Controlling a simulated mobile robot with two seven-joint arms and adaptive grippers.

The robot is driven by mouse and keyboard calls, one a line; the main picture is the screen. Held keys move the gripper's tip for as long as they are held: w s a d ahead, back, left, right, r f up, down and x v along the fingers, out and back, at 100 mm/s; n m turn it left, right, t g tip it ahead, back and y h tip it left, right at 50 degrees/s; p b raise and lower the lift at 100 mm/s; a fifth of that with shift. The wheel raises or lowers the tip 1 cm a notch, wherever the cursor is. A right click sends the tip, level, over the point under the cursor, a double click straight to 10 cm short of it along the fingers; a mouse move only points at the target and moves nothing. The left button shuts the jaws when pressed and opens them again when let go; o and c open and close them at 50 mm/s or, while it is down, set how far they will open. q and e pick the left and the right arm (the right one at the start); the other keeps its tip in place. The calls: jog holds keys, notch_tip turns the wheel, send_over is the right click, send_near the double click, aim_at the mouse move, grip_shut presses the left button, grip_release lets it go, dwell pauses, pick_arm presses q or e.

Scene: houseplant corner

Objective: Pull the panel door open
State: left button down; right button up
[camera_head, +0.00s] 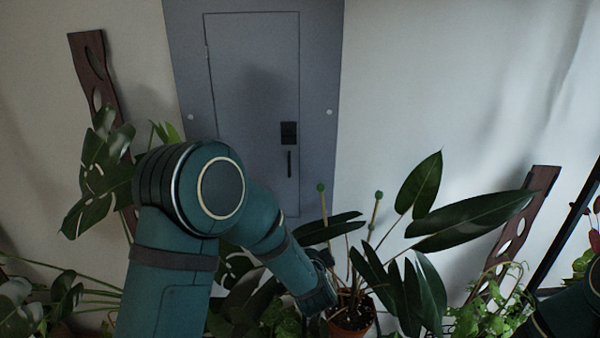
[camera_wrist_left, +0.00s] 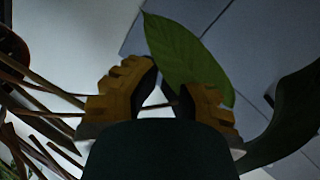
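The grey panel door (camera_head: 250,60) is set in a larger grey wall panel (camera_head: 185,60) and looks shut. A black latch plate (camera_head: 288,133) and a thin black vertical handle (camera_head: 289,163) are on its lower right side. My left arm crosses in front of the door's lower left part and reaches down right, below the handle, into plant leaves. In the left wrist view, my left gripper (camera_wrist_left: 168,80) has its two yellowish fingers apart, with a green leaf (camera_wrist_left: 180,60) just beyond them. The fingers hold nothing that I can see. My right gripper is not in view.
A potted plant (camera_head: 350,325) with long dark leaves stands right of my left wrist, below the door. A monstera (camera_head: 100,180) stands at left. Dark wooden boards (camera_head: 92,70) lean on the wall on both sides. Bare wall (camera_head: 440,80) lies right of the panel.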

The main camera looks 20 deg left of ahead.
aim_at(295, 171)
pick_arm(q)
notch_tip(295, 171, up, 16)
jog(key=r+m+t+y, duration=0.1)
jog(key=m+t+y, duration=0.1)
jog(key=y, duration=0.3)
jog(key=x, duration=0.6)
jog(key=d+x, duration=0.1)
jog(key=x, duration=0.3)
jog(key=shift+w+f, duration=0.25)
jog(key=shift+f, duration=0.1)
jog(key=shift+s, duration=0.15)
